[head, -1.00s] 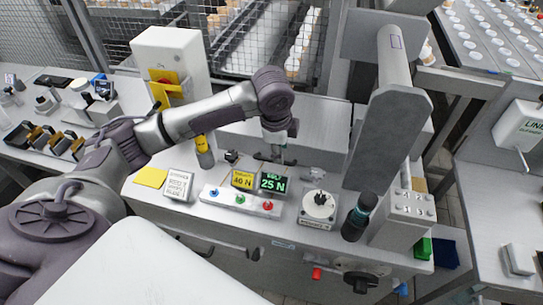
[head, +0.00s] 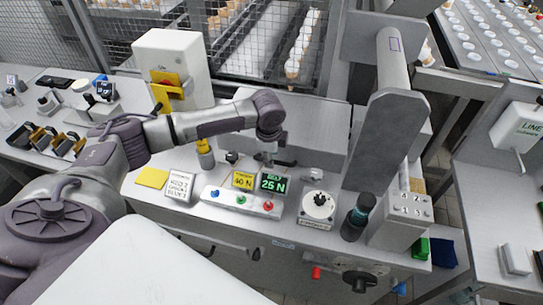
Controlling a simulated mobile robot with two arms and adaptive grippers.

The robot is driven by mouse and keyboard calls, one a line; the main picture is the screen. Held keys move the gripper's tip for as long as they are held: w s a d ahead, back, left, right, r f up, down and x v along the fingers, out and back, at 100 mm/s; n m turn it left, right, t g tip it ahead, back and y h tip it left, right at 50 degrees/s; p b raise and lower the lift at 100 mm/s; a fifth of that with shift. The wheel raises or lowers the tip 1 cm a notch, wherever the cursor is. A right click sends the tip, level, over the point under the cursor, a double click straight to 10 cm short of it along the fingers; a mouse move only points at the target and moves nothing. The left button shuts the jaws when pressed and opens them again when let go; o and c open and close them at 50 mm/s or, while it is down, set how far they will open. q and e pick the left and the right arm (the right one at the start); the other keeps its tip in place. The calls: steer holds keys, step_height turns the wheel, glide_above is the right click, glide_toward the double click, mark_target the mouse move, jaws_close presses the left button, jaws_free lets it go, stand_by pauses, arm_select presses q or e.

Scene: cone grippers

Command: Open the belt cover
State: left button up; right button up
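The belt cover (head: 317,130) seems to be the wide grey panel along the back of the bench, and it looks closed. A dark handle (head: 285,163) shows low on its front. My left gripper (head: 268,163) points down from the arm's end, in front of the panel and close to the left end of the handle. The fingers are small and partly hidden by the wrist, so I cannot tell whether they touch the handle or are open. My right gripper is not in view.
Below the gripper are a yellow display (head: 243,180), a green display (head: 272,183) and a button strip (head: 240,200). A round dial unit (head: 318,205) stands to their right. A large grey slab (head: 385,140) rises at the right. A yellow-handled white box (head: 172,60) stands at the left.

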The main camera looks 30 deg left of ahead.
arm_select(q)
steer(key=shift+f, duration=0.65)
steer(key=shift+w, duration=0.1)
jaws_close()
